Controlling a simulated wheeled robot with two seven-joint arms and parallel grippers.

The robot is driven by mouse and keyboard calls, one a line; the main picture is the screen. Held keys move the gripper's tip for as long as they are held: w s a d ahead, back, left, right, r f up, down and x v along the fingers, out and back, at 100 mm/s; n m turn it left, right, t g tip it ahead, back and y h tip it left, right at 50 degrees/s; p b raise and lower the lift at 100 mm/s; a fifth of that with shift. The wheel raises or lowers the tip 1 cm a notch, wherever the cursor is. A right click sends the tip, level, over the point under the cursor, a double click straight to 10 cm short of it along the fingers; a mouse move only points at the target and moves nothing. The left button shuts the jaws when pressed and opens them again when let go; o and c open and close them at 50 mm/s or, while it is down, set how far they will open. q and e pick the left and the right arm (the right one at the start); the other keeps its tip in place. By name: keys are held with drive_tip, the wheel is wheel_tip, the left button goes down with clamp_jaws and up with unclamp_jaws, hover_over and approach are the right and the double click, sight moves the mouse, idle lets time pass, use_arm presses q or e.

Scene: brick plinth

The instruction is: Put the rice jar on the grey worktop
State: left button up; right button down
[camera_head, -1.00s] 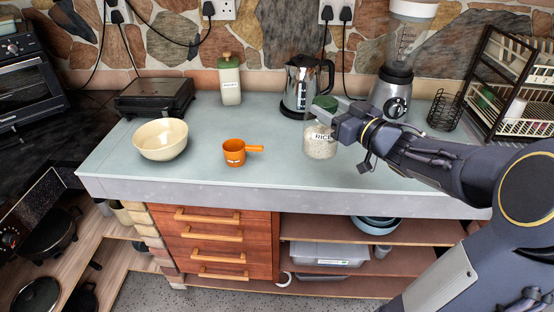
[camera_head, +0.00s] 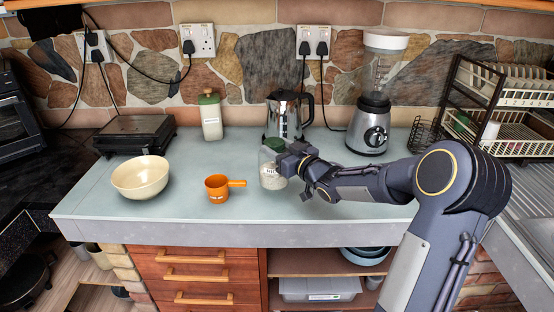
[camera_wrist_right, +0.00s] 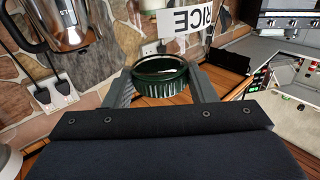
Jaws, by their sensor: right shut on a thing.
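The rice jar (camera_head: 269,176) is a clear jar with pale contents, a green lid and a white label. It is upright, in front of the kettle and right of the orange cup. My right gripper (camera_head: 284,151) reaches it from the right and is shut on it near the lid. My left gripper is out of view.
An orange cup (camera_head: 217,189) and a cream bowl (camera_head: 140,178) stand left of the jar. A kettle (camera_head: 285,120), a green-lidded bottle (camera_head: 210,117), a black grill (camera_head: 135,135) and a blender (camera_head: 370,130) stand behind. A dish rack (camera_head: 505,105) is at right. The worktop's front strip is clear.

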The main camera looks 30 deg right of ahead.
drive_tip(key=shift+w+a+f, duration=0.1)
drive_tip(key=shift+w+f, duration=0.05)
drive_tip(key=shift+w, duration=0.1)
wheel_tip(320, 180, down, 3)
drive_tip(key=shift+f, duration=0.1)
drive_tip(key=shift+f+b, duration=0.2)
drive_tip(key=shift+b, duration=0.1)
drive_tip(key=c, duration=0.6)
unclamp_jaws()
